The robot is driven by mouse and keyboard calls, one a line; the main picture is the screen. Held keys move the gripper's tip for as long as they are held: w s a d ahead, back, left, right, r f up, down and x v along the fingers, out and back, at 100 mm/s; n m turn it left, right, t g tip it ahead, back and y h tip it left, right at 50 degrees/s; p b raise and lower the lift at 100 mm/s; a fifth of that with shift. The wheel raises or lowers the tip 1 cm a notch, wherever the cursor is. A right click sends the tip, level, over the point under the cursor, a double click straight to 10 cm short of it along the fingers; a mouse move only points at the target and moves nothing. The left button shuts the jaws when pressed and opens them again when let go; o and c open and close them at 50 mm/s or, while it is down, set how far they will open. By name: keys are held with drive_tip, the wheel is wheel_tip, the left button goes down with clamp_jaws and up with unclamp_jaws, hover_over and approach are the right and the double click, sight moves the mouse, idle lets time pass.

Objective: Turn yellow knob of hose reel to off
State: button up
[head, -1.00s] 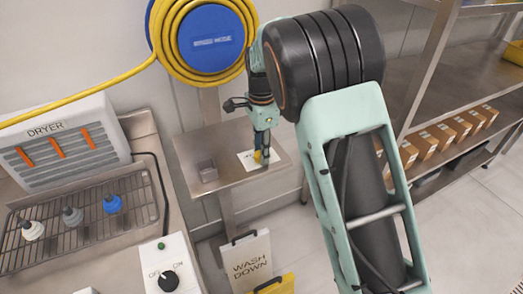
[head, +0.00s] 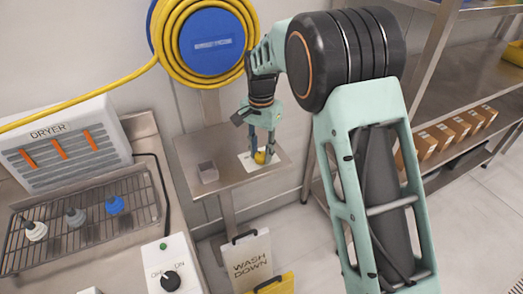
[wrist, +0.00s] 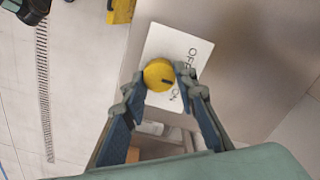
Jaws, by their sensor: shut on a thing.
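The yellow knob (head: 260,157) sits on a white plate (head: 245,163) on the small metal shelf below the hose reel (head: 212,42). In the wrist view the knob (wrist: 156,72) shows a dark pointer mark toward the right, and the plate (wrist: 160,42) carries OFF and ON lettering. The mark lies between the two words; its exact setting is hard to tell. My gripper (head: 261,152) points down over the knob. In the wrist view my gripper (wrist: 160,78) has one finger on each side of the knob and is shut on it.
A dryer rack (head: 80,225) and a separate OFF/ON switch box (head: 172,265) stand at left. A "WASH DOWN" sign (head: 248,262) stands below. Steel shelving with cartons (head: 450,130) is at right.

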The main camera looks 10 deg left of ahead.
sight(261, 154)
drive_tip(key=n, duration=0.4)
drive_tip(key=shift+a+n+p, duration=0.1)
drive_tip(key=shift+n+p, duration=0.2)
drive_tip(key=shift+n, duration=1.8)
drive_tip(key=o, duration=1.2)
drive_tip(key=shift+c, duration=0.2)
wheel_tip(261, 154, up, 12)
